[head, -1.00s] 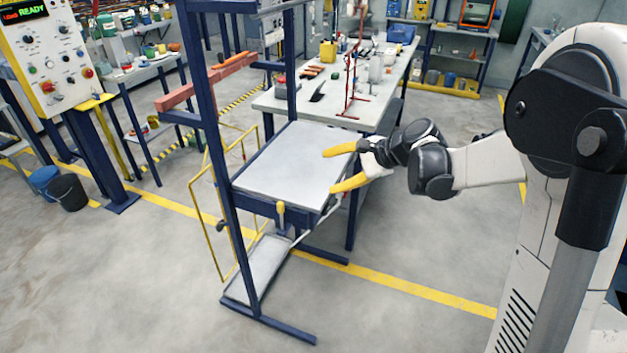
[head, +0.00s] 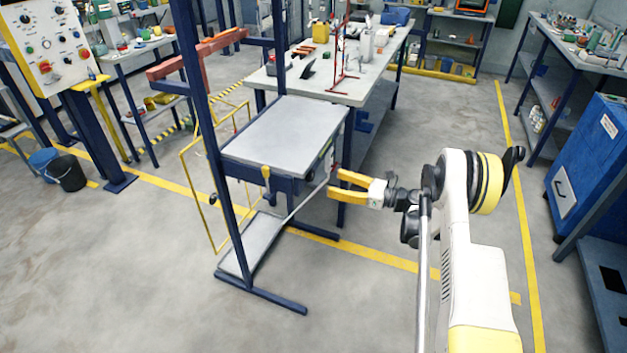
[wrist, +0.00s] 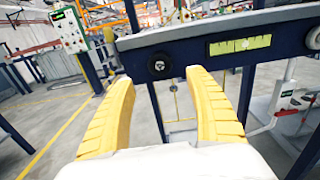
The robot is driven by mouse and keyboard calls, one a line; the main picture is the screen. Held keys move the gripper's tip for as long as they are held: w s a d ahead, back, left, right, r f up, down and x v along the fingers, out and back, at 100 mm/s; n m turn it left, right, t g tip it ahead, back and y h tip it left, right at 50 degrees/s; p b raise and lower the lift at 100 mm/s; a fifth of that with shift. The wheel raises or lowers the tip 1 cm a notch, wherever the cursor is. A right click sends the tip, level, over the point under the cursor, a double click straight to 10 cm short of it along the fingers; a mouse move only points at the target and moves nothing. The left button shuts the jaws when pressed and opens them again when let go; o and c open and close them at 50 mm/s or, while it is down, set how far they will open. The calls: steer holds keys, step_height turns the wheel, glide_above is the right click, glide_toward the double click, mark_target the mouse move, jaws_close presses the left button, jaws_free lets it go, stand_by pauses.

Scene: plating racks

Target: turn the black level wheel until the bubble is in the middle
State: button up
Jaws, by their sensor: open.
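The black level wheel (wrist: 159,66) is a small round knob with a pale centre on the dark blue beam of the rack, seen in the wrist view. The yellow-green level vial (wrist: 240,45) sits in the same beam to its right; its dark marks show, but I cannot tell where the bubble is. My gripper (wrist: 160,77) is open and empty, its yellow fingers either side of the wheel in the picture, apparently short of it.
A long workbench (head: 350,80) stands behind the rack. A blue cabinet (head: 590,165) is at the far right. Floor between rack and cabinet is clear.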

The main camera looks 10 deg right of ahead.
mark_target(313, 176)
steer(key=b+x, duration=0.2)
steer(key=x, duration=0.6)
steer(key=c, duration=1.2)
